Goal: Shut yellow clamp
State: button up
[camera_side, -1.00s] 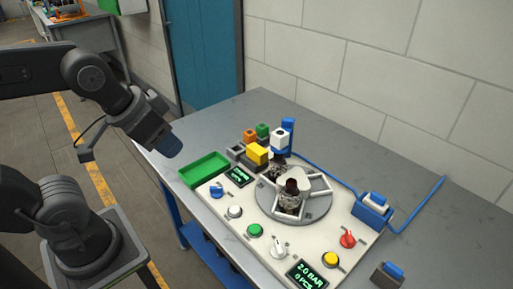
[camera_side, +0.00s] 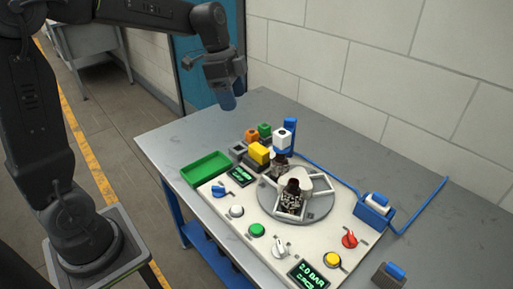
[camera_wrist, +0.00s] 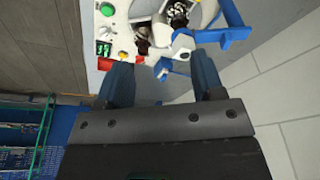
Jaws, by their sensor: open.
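A yellow block (camera_side: 258,153) sits at the back left of the cream machine panel; I cannot tell whether it is the clamp or how far it is open. A yellow button (camera_side: 333,259) is on the panel's front right. Dark amber bottles with patterned labels stand in white holders on the grey turntable (camera_side: 302,213); one bottle (camera_side: 291,197) is at the front. My gripper (camera_side: 228,100) is in the air behind and left of the panel, apart from everything. In the wrist view my gripper (camera_wrist: 163,70) shows two spread blue fingers with nothing held between them.
A green tray (camera_side: 205,168) lies left of the panel. Orange and green blocks stand beside the yellow one. A blue post with a white block (camera_side: 281,136) rises behind the turntable. The back table is clear.

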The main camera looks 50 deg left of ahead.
aim_at(256, 146)
jog(key=w+a+f+m+g+h, duration=0.2)
jog(key=w+a+f+m, duration=0.55)
jog(key=w+f, duration=0.25)
jog(key=shift+n, duration=0.25)
jog(key=x, duration=1.3)
jog(key=shift+d+f, duration=0.1)
jog(key=shift+d, duration=0.15)
jog(key=shift+c, duration=0.4)
grip_shut()
